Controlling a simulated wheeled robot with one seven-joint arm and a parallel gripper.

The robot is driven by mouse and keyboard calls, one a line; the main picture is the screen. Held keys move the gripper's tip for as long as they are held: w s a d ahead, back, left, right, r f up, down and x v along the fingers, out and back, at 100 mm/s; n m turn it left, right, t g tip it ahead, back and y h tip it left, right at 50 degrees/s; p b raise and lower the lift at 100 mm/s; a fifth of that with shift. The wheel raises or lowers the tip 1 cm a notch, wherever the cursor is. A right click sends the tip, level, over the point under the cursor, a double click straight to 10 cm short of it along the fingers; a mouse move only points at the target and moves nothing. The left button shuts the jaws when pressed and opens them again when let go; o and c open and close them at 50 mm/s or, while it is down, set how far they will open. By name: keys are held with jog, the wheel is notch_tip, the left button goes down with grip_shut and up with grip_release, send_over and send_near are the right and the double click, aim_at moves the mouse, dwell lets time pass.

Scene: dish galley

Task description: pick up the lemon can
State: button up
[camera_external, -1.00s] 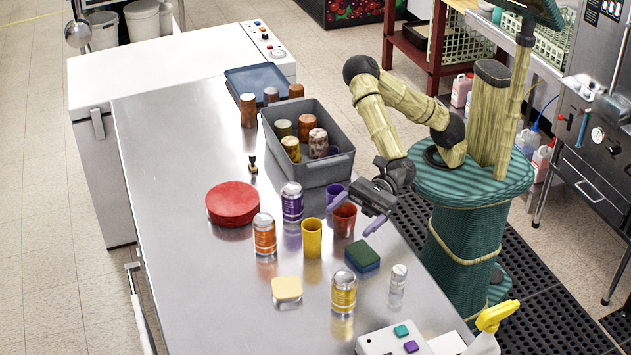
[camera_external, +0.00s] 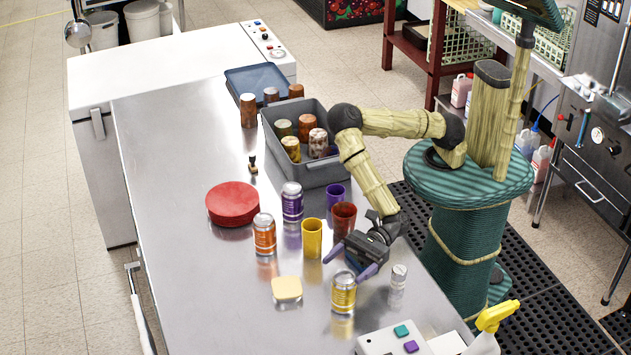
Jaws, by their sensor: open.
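The lemon can, taken to be the yellow-labelled can (camera_external: 343,293), stands upright near the front of the steel table (camera_external: 190,265). My gripper (camera_external: 351,264) is open and empty, just behind and above the yellow can. Its purple fingertips are spread, one to the left and one to the right of the can's top in the picture. I cannot tell how high it is above the can. An orange can (camera_external: 264,236) and a purple can (camera_external: 292,203) stand farther left.
A small silver can (camera_external: 398,277) stands right of the yellow can. A yellow cup (camera_external: 312,240), a red-brown cup (camera_external: 343,218) and a pale yellow block (camera_external: 287,289) are near. A grey bin (camera_external: 325,177) holds several jars. A control box (camera_external: 385,343) is at the front edge.

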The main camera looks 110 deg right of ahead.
aim_at(347, 274)
jog(key=shift+r, duration=0.1)
jog(key=shift+f, duration=1.2)
jog(key=shift+f, duration=0.6)
notch_tip(347, 274, down, 3)
jog(key=shift+r+p, duration=0.1)
jog(key=shift+p, duration=0.35)
jog(key=shift+w+a+f, duration=0.15)
jog(key=shift+w+a, duration=0.1)
jog(key=shift+w, duration=0.2)
jog(key=shift+w+a+f, duration=0.1)
jog(key=shift+w+a, duration=0.1)
jog(key=shift+w, duration=0.2)
jog(key=shift+w+a+f+p, duration=0.1)
jog(key=shift+w+a+p, duration=0.2)
jog(key=shift+w, duration=0.2)
